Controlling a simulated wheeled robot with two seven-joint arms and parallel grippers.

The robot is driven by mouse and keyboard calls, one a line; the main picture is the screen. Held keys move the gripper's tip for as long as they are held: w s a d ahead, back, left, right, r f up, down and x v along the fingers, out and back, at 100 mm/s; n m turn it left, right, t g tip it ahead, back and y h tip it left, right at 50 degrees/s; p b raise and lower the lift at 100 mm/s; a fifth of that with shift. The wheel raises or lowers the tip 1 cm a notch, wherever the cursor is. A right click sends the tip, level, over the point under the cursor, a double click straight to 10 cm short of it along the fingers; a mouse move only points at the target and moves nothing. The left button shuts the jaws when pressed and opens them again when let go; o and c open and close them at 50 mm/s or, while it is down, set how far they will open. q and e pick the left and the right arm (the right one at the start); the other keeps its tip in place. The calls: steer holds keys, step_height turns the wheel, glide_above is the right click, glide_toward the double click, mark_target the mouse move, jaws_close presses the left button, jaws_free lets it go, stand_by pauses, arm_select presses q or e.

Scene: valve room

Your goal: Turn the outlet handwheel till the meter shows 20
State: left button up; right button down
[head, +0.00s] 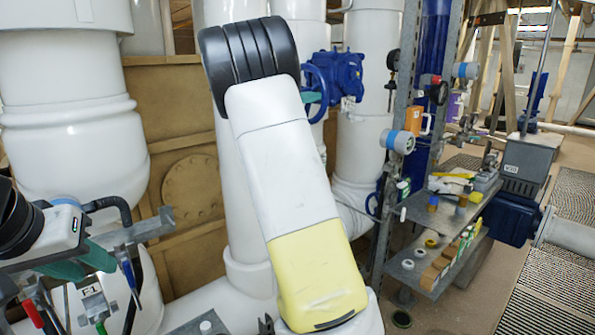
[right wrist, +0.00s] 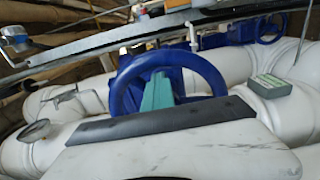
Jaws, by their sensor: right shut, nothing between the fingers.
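A blue handwheel (head: 318,92) sits on a blue valve on a white pipe in the middle of the head view. In the right wrist view the blue handwheel (right wrist: 172,72) is near and tilted. My right gripper (head: 311,97) is at its left side, with shut teal fingers. In the right wrist view these fingers (right wrist: 158,90) overlap the wheel's opening; I cannot tell whether they touch the rim. My right arm fills the middle of the head view. My left gripper (head: 88,259) is far left, its jaw opening unclear. Several dials show; no reading is legible.
A round gauge (right wrist: 36,131) stands on a pipe in the right wrist view. A round-faced instrument (head: 401,142) is on the grey post. A shelf (head: 422,213) with small parts stands right. Thick white pipes fill the left.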

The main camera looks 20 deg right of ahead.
steer(key=shift+w+a+r, duration=0.1)
steer(key=shift+w+r, duration=0.05)
steer(key=shift+r, duration=0.7)
steer(key=shift+w+a+r, duration=0.15)
steer(key=shift+w+r, duration=0.3)
steer(key=shift+r, duration=0.25)
